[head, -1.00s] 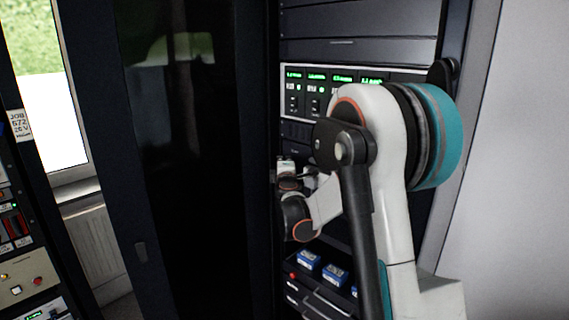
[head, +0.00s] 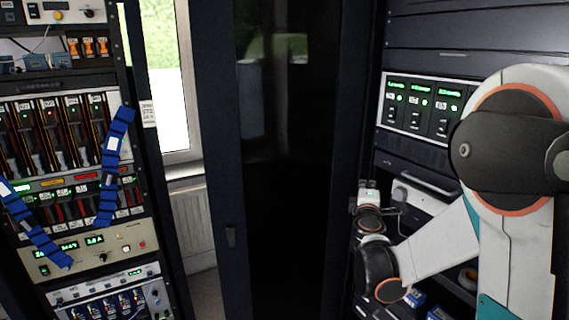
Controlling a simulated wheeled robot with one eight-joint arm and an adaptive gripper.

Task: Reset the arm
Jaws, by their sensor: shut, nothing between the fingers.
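My arm comes in from the right edge, with its large white and grey joints close to the camera. It folds back to a small wrist in front of the right rack. My gripper (head: 368,190) is at the end of that wrist, small in the picture, beside the rack's left edge and below the panel with green displays. It is shut and holds nothing. Its fingertips are hard to make out.
The right rack has a panel with green displays (head: 424,108), a drawer handle (head: 428,186) and blue boxes low down, partly behind my arm. A tall dark glass door (head: 285,160) stands in the middle. An instrument rack (head: 75,187) with blue straps (head: 115,165) is at left.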

